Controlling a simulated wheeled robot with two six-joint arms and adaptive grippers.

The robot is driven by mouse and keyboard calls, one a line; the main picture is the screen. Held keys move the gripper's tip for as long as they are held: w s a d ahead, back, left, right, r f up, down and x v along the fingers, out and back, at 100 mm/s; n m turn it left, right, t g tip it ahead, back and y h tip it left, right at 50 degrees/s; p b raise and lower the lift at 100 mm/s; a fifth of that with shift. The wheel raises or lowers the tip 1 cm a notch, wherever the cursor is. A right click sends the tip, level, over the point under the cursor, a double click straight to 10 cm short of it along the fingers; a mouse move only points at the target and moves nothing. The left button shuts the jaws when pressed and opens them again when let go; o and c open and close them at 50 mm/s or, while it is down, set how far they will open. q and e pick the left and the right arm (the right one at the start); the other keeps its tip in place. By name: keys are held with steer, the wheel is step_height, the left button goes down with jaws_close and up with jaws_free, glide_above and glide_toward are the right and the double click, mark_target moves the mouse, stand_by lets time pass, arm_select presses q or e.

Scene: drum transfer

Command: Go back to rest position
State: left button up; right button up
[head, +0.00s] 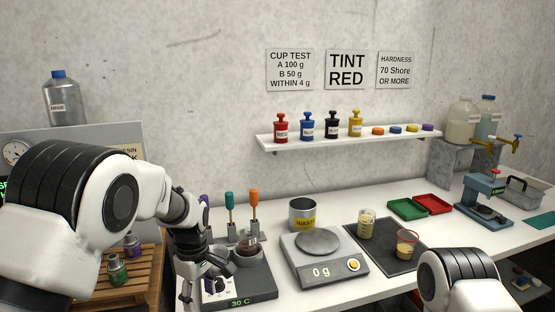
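My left arm comes in from the left and bends down at the wrist. Its gripper (188,288) hangs in front of the left part of the grey heating unit (262,280), which reads 30 C. The fingers are small and partly overlap the unit, so I cannot tell if they are open or shut. I see nothing clearly held. My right arm shows only as a white and black link at the lower right; its gripper is out of view.
A scale (323,272) reading 0 g, a waste can (302,215), and a dark mat (376,259) with two cups (366,223) (406,243) stand on the bench. Stirrers (229,207) stand behind the heating unit. Green (407,209) and red (433,204) trays lie farther right.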

arm_select(q)
steer(key=s+a+f+g+b, duration=0.1)
steer(key=s+a+f+g, duration=0.2)
steer(key=s+f, duration=0.9)
steer(key=s+a+f+g+b, duration=0.1)
steer(key=s+a+f+g, duration=0.1)
steer(key=s+f, duration=0.95)
steer(key=s+a+f+m+t, duration=0.1)
steer(key=s+f+m, duration=0.25)
steer(key=s, duration=0.35)
steer(key=s+a+f+m+t, duration=0.15)
steer(key=s+m, duration=0.25)
steer(key=s, duration=0.4)
steer(key=w+m+t, duration=0.3)
steer(key=w+m, duration=0.1)
steer(key=shift+w+m, duration=0.2)
steer(key=shift+m, duration=0.05)
arm_select(e)
steer(key=shift+w+f, duration=0.2)
steer(key=shift+f, duration=0.4)
steer(key=shift+w+f, duration=0.15)
steer(key=shift+f, duration=0.4)
